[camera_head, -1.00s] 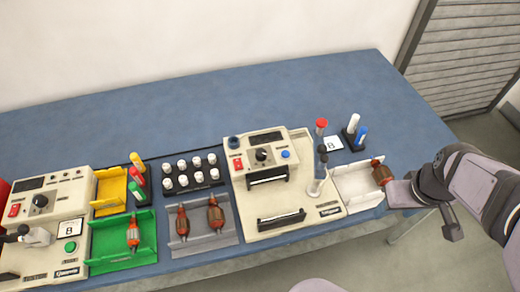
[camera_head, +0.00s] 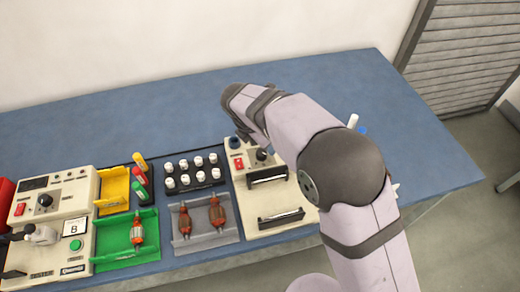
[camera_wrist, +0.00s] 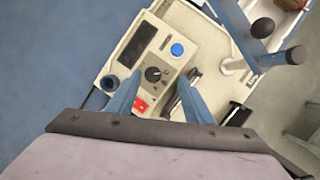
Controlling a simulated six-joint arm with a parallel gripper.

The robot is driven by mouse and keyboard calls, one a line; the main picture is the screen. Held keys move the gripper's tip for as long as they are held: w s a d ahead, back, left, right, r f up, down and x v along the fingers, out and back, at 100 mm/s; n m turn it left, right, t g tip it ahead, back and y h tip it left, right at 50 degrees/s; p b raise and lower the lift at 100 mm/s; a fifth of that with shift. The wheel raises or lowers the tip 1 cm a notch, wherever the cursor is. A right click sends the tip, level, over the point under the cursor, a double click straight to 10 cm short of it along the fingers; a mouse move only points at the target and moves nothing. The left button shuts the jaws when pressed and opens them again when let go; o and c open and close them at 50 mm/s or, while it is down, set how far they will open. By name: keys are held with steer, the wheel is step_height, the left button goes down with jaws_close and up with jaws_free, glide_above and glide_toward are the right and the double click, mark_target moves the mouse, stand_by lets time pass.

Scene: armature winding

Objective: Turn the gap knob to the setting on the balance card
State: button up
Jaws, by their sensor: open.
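A black round knob (camera_head: 261,155) sits on the cream panel of the right-hand machine. In the wrist view the same knob (camera_wrist: 153,74) lies between the two blue fingers of my gripper (camera_wrist: 159,80). The gripper is open above the panel; I see no contact with the knob. My arm hides the gripper in the head view. A white card (camera_head: 73,228) with one dark character, seemingly B, stands on the left-hand machine. I cannot tell whether it is the balance card. Another white card behind the right-hand machine is now hidden by my arm.
Beside the knob are a red switch (camera_wrist: 140,105), a blue button (camera_wrist: 177,50) and a dark display (camera_wrist: 137,45). A grey tray (camera_head: 187,243) holds two armatures, and a green tray (camera_head: 110,262) holds one. The table's back is clear.

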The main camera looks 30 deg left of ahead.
mark_target(261, 153)
steer(key=shift+n, duration=0.6)
steer(key=shift+w+a+f+p, duration=0.25)
steer(key=shift+f+p, duration=0.15)
steer(key=shift+f, duration=0.9)
steer(key=shift+w+a+f+p, duration=0.3)
steer(key=shift+f+p, duration=0.1)
steer(key=shift+f, duration=0.9)
steer(key=shift+w+a+f+p, duration=0.25)
steer(key=shift+f+p, duration=0.15)
steer(key=shift+f, duration=0.9)
steer(key=shift+c, duration=0.6)
steer(key=shift+s, duration=0.1)
steer(key=c, duration=0.9)
